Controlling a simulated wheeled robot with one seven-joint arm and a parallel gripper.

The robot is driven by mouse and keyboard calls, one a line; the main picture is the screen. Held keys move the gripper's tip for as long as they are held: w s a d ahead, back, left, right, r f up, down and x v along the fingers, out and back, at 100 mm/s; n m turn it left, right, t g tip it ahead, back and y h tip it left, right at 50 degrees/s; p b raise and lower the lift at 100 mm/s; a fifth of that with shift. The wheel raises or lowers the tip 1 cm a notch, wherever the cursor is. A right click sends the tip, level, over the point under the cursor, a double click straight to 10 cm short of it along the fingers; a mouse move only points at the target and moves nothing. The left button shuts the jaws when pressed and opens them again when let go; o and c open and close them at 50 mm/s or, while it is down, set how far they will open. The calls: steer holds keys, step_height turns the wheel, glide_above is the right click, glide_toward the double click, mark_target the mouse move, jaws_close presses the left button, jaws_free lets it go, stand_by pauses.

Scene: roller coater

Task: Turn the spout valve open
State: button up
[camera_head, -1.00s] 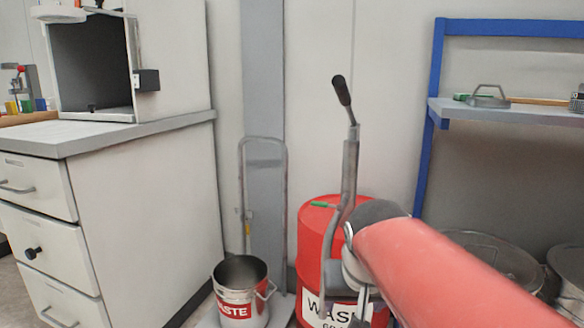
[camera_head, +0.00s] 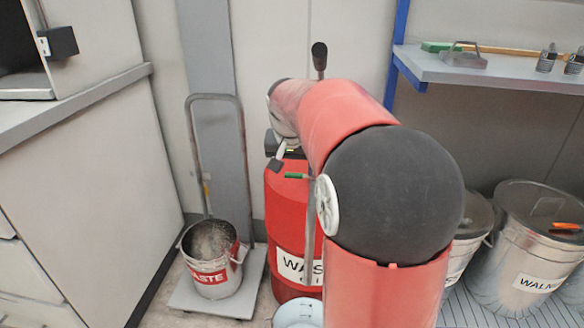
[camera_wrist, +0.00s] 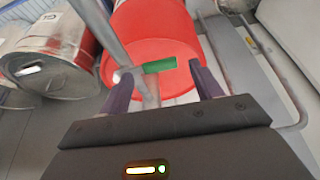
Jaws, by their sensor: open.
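A green bar (camera_head: 296,175), apparently the valve's handle, shows at the top of the red waste drum (camera_head: 285,215) in the head view. In the wrist view the green bar (camera_wrist: 160,65) lies across the red drum (camera_wrist: 155,30), between my fingertips in the picture. My gripper (camera_wrist: 162,80) is open and empty, with dark purple fingers spread either side of the bar. I cannot tell how far above it they are. In the head view my gripper (camera_head: 278,152) is over the drum, partly hidden by my arm. The spout itself cannot be made out.
A grey metal pole runs beside the drum, with a black grip (camera_head: 319,55) on top. A waste bucket (camera_head: 212,262) stands on a trolley (camera_head: 225,295) at left. Metal bins (camera_head: 530,235) stand at right, below a shelf (camera_head: 480,68). A cabinet (camera_head: 85,190) is far left.

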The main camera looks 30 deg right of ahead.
steer(key=shift+w+d+f, duration=0.1)
steer(key=shift+w+f, duration=0.05)
steer(key=shift+f, duration=0.35)
steer(key=shift+c, duration=0.4)
steer(key=c, duration=1.3)
steer(key=shift+c, duration=0.2)
